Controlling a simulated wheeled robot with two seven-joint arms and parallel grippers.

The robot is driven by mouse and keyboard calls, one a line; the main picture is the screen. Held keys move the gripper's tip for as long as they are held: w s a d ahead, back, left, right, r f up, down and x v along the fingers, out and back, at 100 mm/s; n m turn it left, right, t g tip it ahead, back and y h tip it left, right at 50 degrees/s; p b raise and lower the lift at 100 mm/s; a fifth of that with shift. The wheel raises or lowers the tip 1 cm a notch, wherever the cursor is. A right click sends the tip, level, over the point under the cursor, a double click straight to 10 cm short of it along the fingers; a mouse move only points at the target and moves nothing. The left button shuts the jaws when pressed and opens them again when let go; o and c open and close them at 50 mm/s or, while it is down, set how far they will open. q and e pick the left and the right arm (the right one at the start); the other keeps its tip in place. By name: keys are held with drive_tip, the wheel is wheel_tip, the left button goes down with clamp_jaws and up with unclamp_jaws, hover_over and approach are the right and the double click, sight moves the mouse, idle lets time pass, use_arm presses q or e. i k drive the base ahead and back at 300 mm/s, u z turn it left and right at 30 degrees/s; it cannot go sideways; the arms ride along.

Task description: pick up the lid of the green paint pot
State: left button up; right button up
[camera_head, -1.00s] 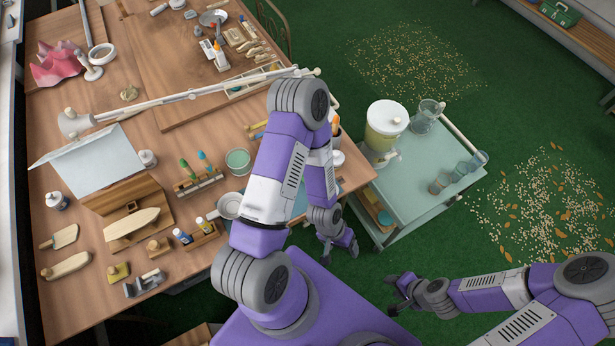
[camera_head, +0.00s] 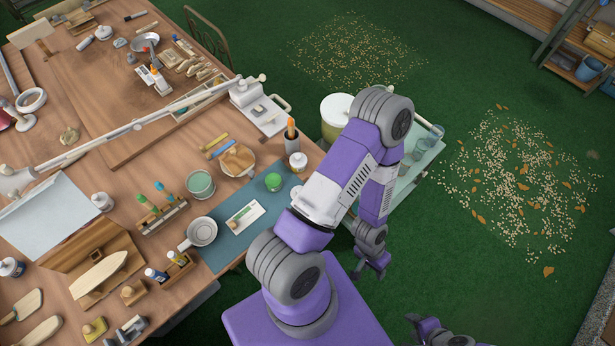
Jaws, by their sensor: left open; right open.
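A round pot with pale green content (camera_head: 200,184) stands on the wooden table, left of the dark green mat (camera_head: 228,247). A small round bright green piece (camera_head: 273,182) sits on the mat; I cannot tell whether it is a lid or a closed pot. My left gripper (camera_head: 372,270) is open and empty, hanging beyond the table's right edge, right of and below the mat in the picture. My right gripper (camera_head: 411,329) is open and empty at the bottom, partly cut off, over the green floor. Neither touches anything on the table.
Nearby are a white handled pan (camera_head: 202,232), a brown-filled bowl (camera_head: 238,160), a white jar (camera_head: 298,162) and a brush holder (camera_head: 162,218). My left arm hides part of the trolley (camera_head: 418,165).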

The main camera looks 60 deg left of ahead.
sight(295, 190)
drive_tip(key=z, duration=0.1)
drive_tip(key=i, duration=0.35)
drive_tip(key=u, duration=2.95)
